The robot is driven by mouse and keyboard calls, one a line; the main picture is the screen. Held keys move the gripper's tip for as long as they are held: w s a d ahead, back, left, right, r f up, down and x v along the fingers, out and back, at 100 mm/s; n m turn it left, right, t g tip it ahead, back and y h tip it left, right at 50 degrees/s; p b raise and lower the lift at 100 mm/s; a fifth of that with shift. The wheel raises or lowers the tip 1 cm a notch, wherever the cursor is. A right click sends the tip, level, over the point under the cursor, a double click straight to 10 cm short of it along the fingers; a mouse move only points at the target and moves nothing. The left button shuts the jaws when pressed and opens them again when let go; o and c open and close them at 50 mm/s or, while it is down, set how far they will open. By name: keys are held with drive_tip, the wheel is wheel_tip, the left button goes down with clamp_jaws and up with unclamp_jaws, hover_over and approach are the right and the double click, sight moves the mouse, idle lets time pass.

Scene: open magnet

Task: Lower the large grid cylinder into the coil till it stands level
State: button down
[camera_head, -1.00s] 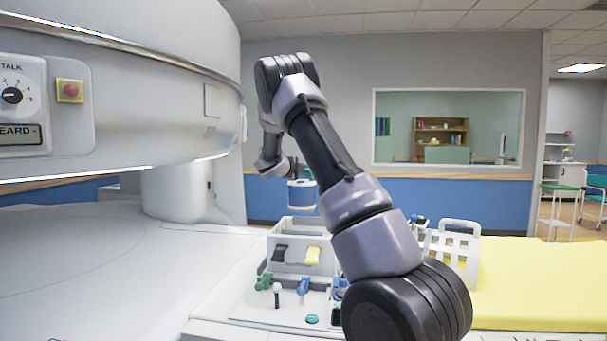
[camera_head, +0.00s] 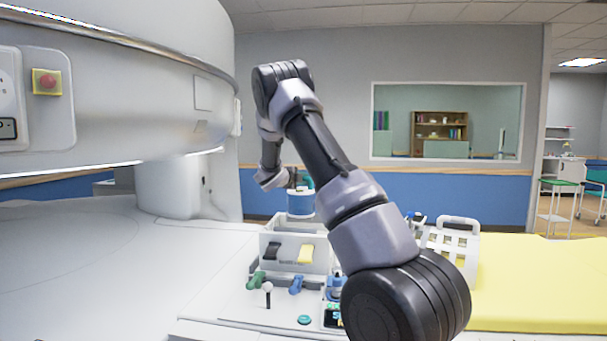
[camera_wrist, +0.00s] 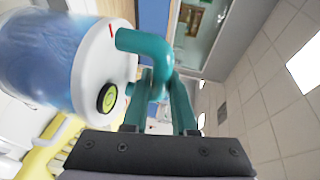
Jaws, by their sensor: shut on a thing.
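The large grid cylinder (camera_head: 300,204), blue with white ends, hangs in the air by its teal handle, behind the white tray and left of my arm in the head view. In the wrist view the cylinder (camera_wrist: 45,55) fills the upper left, tilted in the picture. Its white end carries the handle (camera_wrist: 152,45) and a round green-and-black mark. My gripper (camera_wrist: 160,88) is shut on this handle; in the head view the gripper (camera_head: 297,182) is small and partly hidden. A white slotted cage, seemingly the coil (camera_head: 452,245), stands right of my arm, partly covered by it.
The white tray (camera_head: 273,238) holds black and yellow pieces. Green and blue pieces and a white-topped peg (camera_head: 267,290) stand before it. The magnet's upper housing (camera_head: 140,90) overhangs the left side. A yellow pad (camera_head: 540,280) lies clear at the right.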

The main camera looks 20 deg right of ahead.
sight(303, 213)
drive_tip(key=shift+f, duration=6.4)
drive_tip(key=shift+s+a, duration=0.15)
drive_tip(key=shift+s, duration=0.1)
drive_tip(key=shift+f, duration=0.5)
